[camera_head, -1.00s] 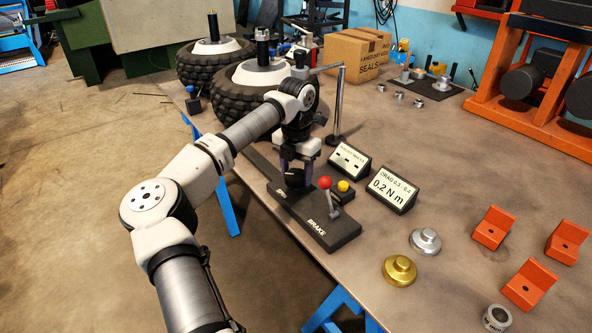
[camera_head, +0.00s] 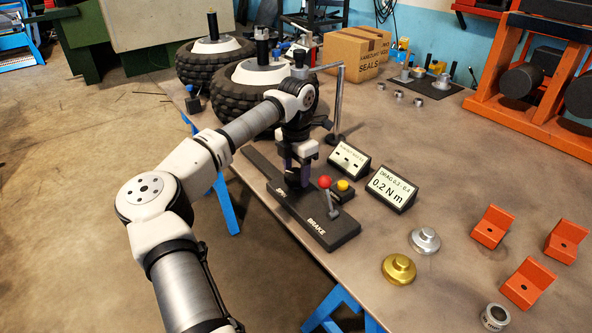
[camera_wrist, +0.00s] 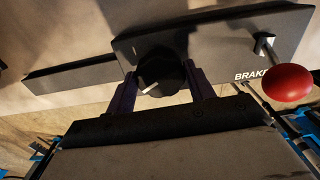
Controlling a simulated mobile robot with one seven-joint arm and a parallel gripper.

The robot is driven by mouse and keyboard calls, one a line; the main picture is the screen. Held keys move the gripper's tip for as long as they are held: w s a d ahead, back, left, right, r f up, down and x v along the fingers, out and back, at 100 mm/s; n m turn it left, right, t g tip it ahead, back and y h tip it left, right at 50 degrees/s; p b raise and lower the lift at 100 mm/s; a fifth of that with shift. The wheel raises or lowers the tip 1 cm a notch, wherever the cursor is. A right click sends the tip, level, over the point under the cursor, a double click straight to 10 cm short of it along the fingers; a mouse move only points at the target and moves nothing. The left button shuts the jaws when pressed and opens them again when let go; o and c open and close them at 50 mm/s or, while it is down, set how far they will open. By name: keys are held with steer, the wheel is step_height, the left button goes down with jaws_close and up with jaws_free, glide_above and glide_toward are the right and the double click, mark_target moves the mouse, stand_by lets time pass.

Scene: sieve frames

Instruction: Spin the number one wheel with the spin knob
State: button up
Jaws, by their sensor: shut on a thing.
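Two black-tyred wheels with white hubs lie flat on the bench: a nearer wheel (camera_head: 236,100), partly behind my arm, and a farther wheel (camera_head: 187,68). I cannot read a number on either. A dark control panel (camera_head: 328,230) lettered BRAKE lies on the bench, with a red-balled brake lever (camera_head: 325,183). My gripper (camera_head: 294,180) points down over the panel's left part. In the wrist view, the black spin knob (camera_wrist: 162,72) with a white pointer mark sits between my purple fingers, which are shut on it. In the head view my gripper mostly hides the knob.
A yellow button (camera_head: 342,185) sits beside the lever. A display (camera_head: 392,188) reads 0.2 N m; a second display (camera_head: 349,161) stands behind it. A metal post (camera_head: 338,105) rises behind my gripper. Gold (camera_head: 398,269) and silver (camera_head: 424,240) weights and orange brackets stand at the right.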

mark_target(296, 173)
steer(key=shift+r, duration=0.1)
steer(key=o, duration=1)
step_height(296, 173, up, 14)
steer(key=shift+f+b, duration=0.15)
steer(key=shift+b, duration=0.4)
